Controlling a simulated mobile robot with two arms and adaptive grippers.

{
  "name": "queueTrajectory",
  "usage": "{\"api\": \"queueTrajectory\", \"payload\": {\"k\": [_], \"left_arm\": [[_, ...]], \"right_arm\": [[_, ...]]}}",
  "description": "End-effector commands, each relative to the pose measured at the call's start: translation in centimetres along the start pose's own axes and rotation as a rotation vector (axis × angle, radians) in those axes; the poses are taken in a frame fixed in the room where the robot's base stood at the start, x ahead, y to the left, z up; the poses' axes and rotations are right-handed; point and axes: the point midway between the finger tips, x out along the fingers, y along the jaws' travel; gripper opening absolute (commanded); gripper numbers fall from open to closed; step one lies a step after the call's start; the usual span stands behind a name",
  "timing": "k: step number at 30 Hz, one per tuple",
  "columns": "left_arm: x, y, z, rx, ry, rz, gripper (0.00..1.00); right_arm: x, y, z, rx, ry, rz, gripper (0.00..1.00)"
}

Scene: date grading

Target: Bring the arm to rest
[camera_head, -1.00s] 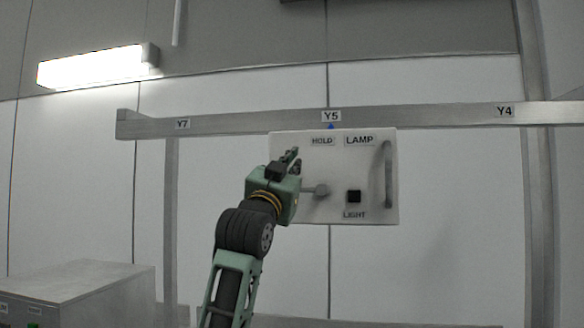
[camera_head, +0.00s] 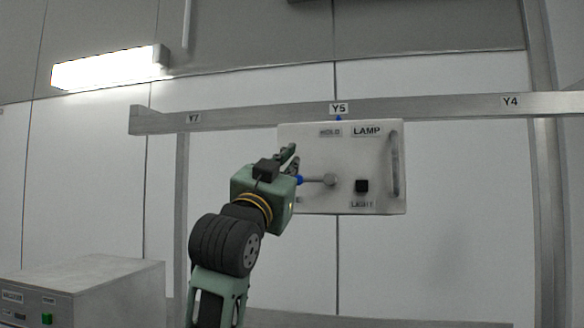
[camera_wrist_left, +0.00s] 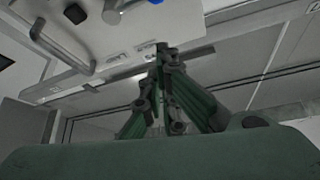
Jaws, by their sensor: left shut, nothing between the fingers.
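My left gripper (camera_head: 291,157) is in front of the left part of a white panel (camera_head: 300,140) in the head view. The panel is marked HOLD, LAMP and LIGHT. The gripper's green fingers are together with nothing between them; they also show in the left wrist view (camera_wrist_left: 162,60). A lever with a round grey hub (camera_head: 330,180) and a blue tip (camera_head: 299,180) sits on the panel, its tip just right of the gripper. I cannot tell whether they touch. A black button (camera_head: 362,186) is above the LIGHT label. My right gripper is not in view.
A grey rail (camera_head: 240,112) with labels Y7, Y5 and Y4 runs behind the panel top. The panel has a grey handle (camera_head: 394,165) at its right. A grey box (camera_head: 100,280) with a green button stands at lower left. A lit lamp (camera_head: 105,68) hangs upper left.

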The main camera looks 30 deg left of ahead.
Motion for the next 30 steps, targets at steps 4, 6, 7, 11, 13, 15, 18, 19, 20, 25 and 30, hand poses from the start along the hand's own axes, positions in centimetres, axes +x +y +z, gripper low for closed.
{"api": "queueTrajectory", "payload": {"k": [4,6,7,11,13,15,18,19,20,25,30], "left_arm": [[0.0,0.0,0.0,0.0,0.0,0.0,0.0],[0.0,0.0,0.0,0.0,0.0,0.0,0.0],[0.0,0.0,0.0,0.0,0.0,0.0,0.0],[0.0,0.0,0.0,0.0,0.0,0.0,0.0],[0.0,0.3,0.5,0.0,-0.008,0.004,0.0],[-0.1,1.1,2.0,0.001,-0.033,0.017,0.0],[-0.9,3.5,6.2,0.002,-0.105,0.053,0.0],[-1.3,4.5,7.9,0.002,-0.135,0.067,0.0],[-1.8,5.5,9.8,0.002,-0.167,0.083,0.0],[-6.6,11.2,20.5,-0.002,-0.368,0.174,0.0],[-14.0,16.1,30.2,-0.01,-0.577,0.262,0.0]], "right_arm": [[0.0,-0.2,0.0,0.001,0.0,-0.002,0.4],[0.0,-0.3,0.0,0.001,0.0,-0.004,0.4],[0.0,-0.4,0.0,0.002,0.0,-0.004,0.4],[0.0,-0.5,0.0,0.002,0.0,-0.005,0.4],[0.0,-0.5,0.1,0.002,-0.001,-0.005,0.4],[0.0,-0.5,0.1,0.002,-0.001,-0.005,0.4],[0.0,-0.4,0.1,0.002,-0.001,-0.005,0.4],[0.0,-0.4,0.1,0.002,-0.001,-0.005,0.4],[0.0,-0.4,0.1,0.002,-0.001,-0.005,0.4],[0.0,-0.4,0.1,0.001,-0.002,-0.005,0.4],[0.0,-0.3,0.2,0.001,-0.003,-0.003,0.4]]}}
